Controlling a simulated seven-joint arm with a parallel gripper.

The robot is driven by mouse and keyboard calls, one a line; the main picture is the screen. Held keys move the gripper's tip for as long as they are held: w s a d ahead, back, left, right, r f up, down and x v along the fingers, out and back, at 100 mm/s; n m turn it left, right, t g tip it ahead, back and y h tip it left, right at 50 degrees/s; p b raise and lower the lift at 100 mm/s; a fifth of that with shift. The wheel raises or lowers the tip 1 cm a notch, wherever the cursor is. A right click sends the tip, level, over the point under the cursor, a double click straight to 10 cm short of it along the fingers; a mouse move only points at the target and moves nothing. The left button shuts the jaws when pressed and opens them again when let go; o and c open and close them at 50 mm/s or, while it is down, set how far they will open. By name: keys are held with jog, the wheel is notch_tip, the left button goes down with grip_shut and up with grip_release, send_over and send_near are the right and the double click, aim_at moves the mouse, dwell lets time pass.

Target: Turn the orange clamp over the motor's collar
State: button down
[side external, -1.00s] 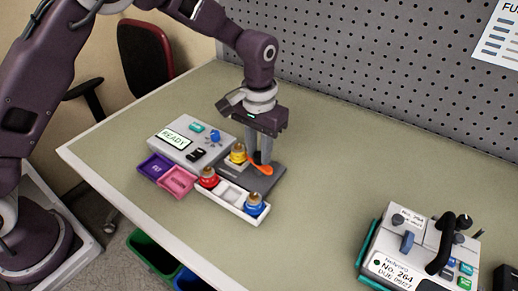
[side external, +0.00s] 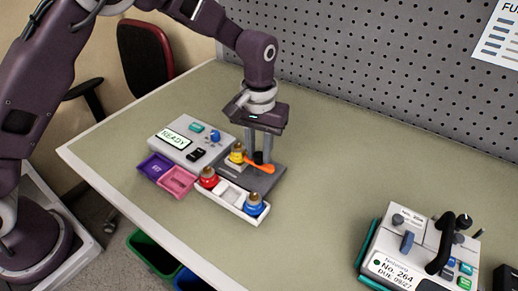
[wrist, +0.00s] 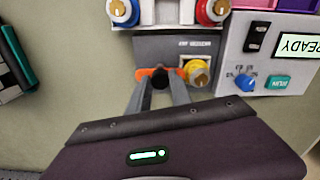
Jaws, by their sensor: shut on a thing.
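The orange clamp (side external: 262,168) is a flat lever low on the grey motor plate (side external: 268,182). In the wrist view the clamp (wrist: 147,72) shows on both sides of a dark round part (wrist: 160,79), which may be the collar. My gripper (side external: 258,157) points straight down and is shut on the clamp. Its fingers (wrist: 161,88) straddle the dark part in the wrist view and hide some of the clamp. A yellow motor (side external: 237,154) with a brass top stands upright beside the clamp, and it also shows in the wrist view (wrist: 197,72).
A white tray (side external: 232,196) in front holds a red motor (side external: 208,178) and a blue motor (side external: 254,205).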

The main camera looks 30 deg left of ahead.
aim_at(259, 155)
jog(key=c, duration=1.2)
grip_release()
jog(key=shift+o, duration=0.2)
notch_tip(259, 155, up, 7)
jog(key=shift+r, duration=0.1)
jog(key=s+a+r+t+h, duration=0.1)
jog(key=s+a+r, duration=0.3)
jog(key=s+r, duration=0.15)
jog(key=s+a+r+t, duration=0.1)
jog(key=s+a+r, duration=0.25)
jog(key=r, duration=0.25)
jog(key=s+a+m+t, duration=0.1)
jog(key=s+a, duration=0.1)
jog(key=s, duration=0.7)
jog(key=s+a+m+t+y, duration=0.1)
jog(key=s+a+t, duration=0.1)
jog(key=s, duration=0.7)
jog(key=shift+s+a+t, duration=0.3)
jog(key=shift+s+a, duration=0.1)
jog(key=shift+a, duration=0.15)
